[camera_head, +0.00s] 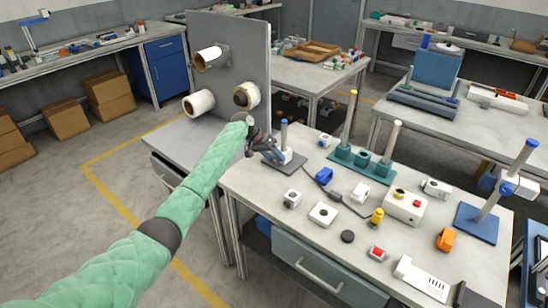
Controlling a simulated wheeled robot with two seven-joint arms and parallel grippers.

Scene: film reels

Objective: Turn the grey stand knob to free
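The grey stand (284,165) is near the left end of the work table, with a dark grey base plate, a pale block and a short upright post with a blue top. My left arm, in a green padded sleeve, reaches in from the lower left. My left gripper (277,154) is at the near left side of the stand, close to its block. The stand's knob cannot be told apart from the fingers there, and its setting cannot be read. Whether the fingers touch it or are closed is too small to tell. My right gripper is not in view.
A teal stand (360,165) with posts is to the right, and a blue stand (477,222) farther right. Small parts and a white control box (404,206) are on the table. A grey upright panel (228,80) with rolls rises behind the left gripper.

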